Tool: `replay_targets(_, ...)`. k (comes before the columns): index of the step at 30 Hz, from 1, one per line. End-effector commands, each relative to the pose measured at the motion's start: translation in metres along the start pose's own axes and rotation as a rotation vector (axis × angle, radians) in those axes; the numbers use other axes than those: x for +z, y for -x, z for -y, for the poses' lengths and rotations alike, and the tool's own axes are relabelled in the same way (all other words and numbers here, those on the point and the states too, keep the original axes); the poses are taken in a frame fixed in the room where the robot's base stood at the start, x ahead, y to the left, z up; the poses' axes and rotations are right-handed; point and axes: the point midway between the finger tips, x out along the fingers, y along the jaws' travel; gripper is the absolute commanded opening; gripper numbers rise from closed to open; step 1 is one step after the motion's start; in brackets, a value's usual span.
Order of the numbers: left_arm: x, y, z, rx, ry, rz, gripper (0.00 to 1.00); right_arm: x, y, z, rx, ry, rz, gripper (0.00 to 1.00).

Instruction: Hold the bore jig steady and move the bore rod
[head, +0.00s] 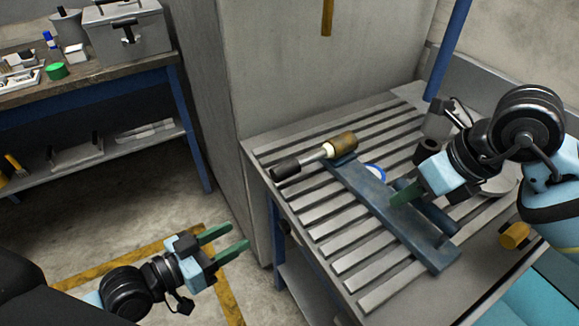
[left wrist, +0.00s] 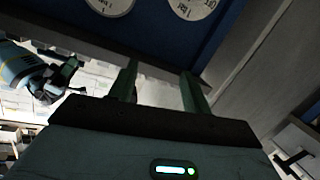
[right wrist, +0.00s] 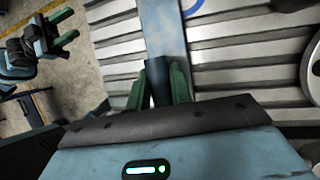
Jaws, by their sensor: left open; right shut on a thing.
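A long blue-grey plate with a raised edge, which looks like the bore jig (head: 375,200), lies across the slatted bench top; it also shows in the right wrist view (right wrist: 166,35). A dark blue cylinder, which looks like the bore rod (head: 440,217), is at its near right part. My right gripper (head: 401,197) is shut on this dark rod, seen between its fingers in the right wrist view (right wrist: 158,88). The fingers hide part of the rod, and I cannot tell whether it touches the jig. My left gripper (head: 232,243) is open and empty, left of the bench over the floor.
A mallet (head: 337,147) with a black grip lies at the jig's far end. A blue and white ring (head: 376,173) is beside the jig. A dark cylinder (head: 428,150) and a microscope-like stand crowd the right. A yellow-ended object (head: 515,235) is at the right edge.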

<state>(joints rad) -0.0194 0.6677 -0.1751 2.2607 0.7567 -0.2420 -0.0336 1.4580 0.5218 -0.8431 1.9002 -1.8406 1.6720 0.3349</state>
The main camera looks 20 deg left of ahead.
Motion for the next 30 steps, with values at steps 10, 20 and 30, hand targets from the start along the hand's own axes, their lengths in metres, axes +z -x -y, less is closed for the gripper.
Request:
replay_targets(10, -0.106, -0.007, -0.021, 0.170, -0.038, -0.136, 0.49, 0.001, 0.001, 0.000, -0.001, 0.000, 0.003, 0.00)
replay_targets(20, -0.112, -0.009, -0.023, 0.180, -0.037, -0.144, 0.49, 0.001, 0.001, 0.000, -0.001, 0.000, 0.004, 0.00)
replay_targets(30, -0.118, -0.045, -0.029, 0.179, -0.035, -0.148, 0.49, 0.001, 0.001, 0.000, -0.001, 0.000, 0.004, 0.00)
